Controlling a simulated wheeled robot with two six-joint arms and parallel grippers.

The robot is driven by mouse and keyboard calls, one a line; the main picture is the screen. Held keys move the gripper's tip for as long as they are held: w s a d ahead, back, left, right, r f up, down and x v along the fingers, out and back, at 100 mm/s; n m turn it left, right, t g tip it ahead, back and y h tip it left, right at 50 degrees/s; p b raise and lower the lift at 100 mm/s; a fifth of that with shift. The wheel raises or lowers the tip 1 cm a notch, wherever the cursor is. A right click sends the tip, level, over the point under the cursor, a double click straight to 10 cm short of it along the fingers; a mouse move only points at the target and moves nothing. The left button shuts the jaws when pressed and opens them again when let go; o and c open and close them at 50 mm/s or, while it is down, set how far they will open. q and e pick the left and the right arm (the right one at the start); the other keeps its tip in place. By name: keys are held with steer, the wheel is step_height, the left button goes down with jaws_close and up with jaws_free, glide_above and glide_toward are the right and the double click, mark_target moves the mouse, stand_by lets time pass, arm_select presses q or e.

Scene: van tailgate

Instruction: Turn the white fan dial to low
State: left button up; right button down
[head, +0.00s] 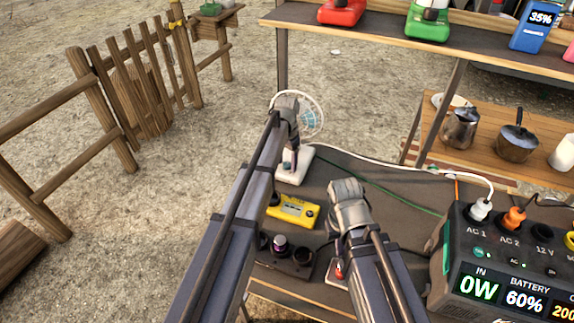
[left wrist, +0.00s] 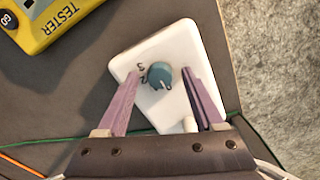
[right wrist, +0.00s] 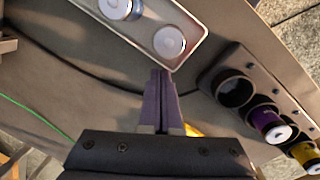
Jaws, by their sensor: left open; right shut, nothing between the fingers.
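The white fan's base (head: 295,165) stands on the dark table in the head view, with its round wire cage (head: 310,118) behind my arm. In the left wrist view the white base (left wrist: 182,42) carries a blue-grey dial (left wrist: 158,73). Small marks, partly readable, sit at the dial's left, and a pale line shows on its lower right. My left gripper (left wrist: 159,76) is open, one finger on each side of the dial with visible gaps. My right gripper (right wrist: 161,73) is shut and empty above the table, near a pale panel with two round silver knobs (right wrist: 169,41).
A yellow tester (head: 292,210) lies just in front of the fan. A dark holder with round cups (right wrist: 235,88) is at the front. A power station (head: 500,250) stands at right, with cables running behind. A raised shelf (head: 385,32) spans the back.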

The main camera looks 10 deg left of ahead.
arm_select(q)
jaws_close()
stand_by(0.5)
steer(key=m, duration=0.3)
steer(key=shift+m, duration=2.6)
